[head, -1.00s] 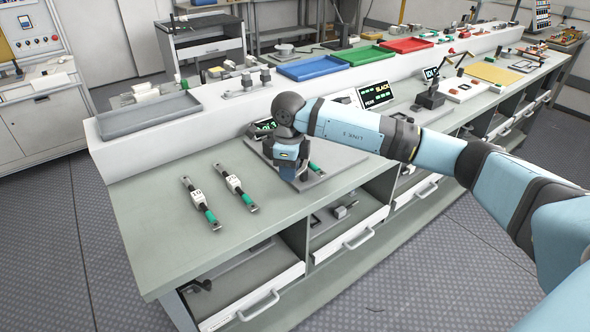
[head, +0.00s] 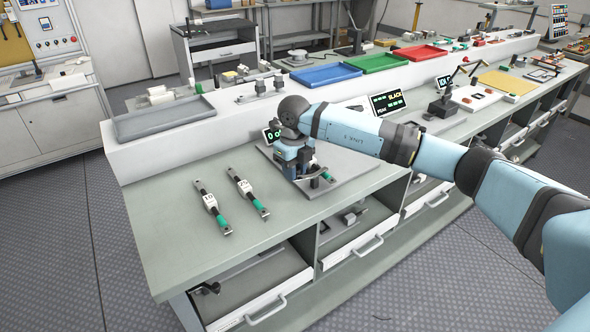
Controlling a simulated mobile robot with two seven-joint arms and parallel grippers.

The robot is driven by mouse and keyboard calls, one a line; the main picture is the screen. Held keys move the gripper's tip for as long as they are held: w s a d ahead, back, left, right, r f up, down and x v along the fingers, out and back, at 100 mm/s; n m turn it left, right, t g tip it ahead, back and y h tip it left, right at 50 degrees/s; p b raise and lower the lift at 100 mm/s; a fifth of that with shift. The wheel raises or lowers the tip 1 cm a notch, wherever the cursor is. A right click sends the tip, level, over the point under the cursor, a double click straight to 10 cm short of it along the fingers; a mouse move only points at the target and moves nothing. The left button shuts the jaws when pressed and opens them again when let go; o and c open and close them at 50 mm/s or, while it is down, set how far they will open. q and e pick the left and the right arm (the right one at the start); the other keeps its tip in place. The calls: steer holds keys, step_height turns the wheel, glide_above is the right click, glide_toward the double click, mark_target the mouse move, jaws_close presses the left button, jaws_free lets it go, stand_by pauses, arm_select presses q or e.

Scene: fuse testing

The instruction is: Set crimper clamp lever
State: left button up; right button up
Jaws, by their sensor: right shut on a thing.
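The crimper fixture (head: 319,178) stands on a grey base plate (head: 357,178) on the bench, with a small dark display (head: 271,134) behind it. A fuse with a green end (head: 326,174) lies in the fixture. My right gripper (head: 299,172) points down at the left part of the fixture, shut on what appears to be the clamp lever. The fingertips and most of the lever are hidden by the gripper body. Two more fuses, a left one (head: 211,203) and a right one (head: 245,187), lie on the bench to the left. My left gripper is not in view.
An empty grey tray (head: 163,121) sits on the raised back shelf, with blue (head: 325,74), green (head: 373,63) and red (head: 420,52) trays farther right. A display reading SLACK (head: 387,103) stands right of the base plate.

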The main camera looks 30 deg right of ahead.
stand_by(0.3)
steer(key=o, duration=0.9)
step_height(320, 180, up, 14)
steer(key=shift+f+p, duration=0.1)
steer(key=shift+p, duration=0.2)
